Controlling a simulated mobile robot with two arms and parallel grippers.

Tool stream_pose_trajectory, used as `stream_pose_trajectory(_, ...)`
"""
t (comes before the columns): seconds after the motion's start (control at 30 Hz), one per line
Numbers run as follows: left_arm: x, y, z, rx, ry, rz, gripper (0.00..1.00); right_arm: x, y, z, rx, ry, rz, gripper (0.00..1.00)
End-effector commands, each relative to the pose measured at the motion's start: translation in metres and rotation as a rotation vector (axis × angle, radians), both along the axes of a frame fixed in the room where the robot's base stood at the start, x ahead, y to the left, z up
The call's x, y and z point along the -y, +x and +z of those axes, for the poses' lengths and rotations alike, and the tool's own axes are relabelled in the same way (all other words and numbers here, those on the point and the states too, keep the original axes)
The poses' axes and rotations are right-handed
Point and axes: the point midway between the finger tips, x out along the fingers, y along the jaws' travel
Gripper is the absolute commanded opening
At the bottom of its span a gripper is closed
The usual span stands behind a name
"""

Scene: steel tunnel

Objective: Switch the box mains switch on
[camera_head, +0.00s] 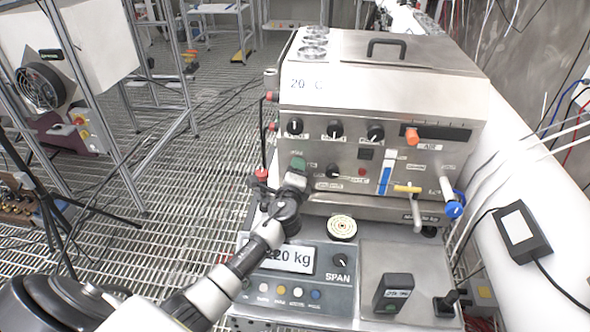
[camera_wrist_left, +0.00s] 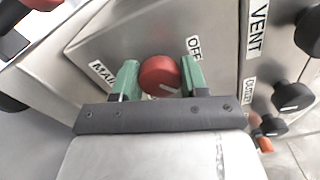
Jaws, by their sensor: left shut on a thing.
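The box (camera_head: 400,85) is a steel cabinet with knobs, levers and a lid handle. Its mains switch (camera_wrist_left: 158,73) is a round red knob with a white line, seen in the left wrist view between labels reading "MAINS", partly covered, and "OFF". The white line slants toward the lower right in that view. My left gripper (camera_head: 297,168) is at the lower left of the box front. In the left wrist view its green fingers (camera_wrist_left: 160,78) are shut on the red knob, one on each side. In the head view the gripper hides the knob. My right gripper is not in view.
A scale with a "kg" display (camera_head: 288,258) and buttons stands in front of the box. A black-and-white adapter (camera_head: 518,232) lies on the white surface at right. A yellow-handled lever (camera_head: 408,188) and blue-tipped handle (camera_head: 453,208) stick out at the box's right. Frames stand at left on grating.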

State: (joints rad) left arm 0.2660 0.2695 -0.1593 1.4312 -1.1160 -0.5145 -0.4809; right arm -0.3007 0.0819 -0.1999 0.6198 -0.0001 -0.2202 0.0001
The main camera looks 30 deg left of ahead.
Motion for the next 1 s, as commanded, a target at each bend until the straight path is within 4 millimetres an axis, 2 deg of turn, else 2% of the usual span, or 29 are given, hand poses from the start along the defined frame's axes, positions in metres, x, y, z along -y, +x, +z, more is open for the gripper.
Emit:
stream_pose_trajectory(0.6,0.001,-0.001,-0.001,-0.206,0.488,-0.002,0.2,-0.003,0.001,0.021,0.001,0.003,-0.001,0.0)
stream_pose_trajectory(1.0,0.001,-0.001,-0.002,-0.264,0.626,-0.003,0.2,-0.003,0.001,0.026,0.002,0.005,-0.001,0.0)
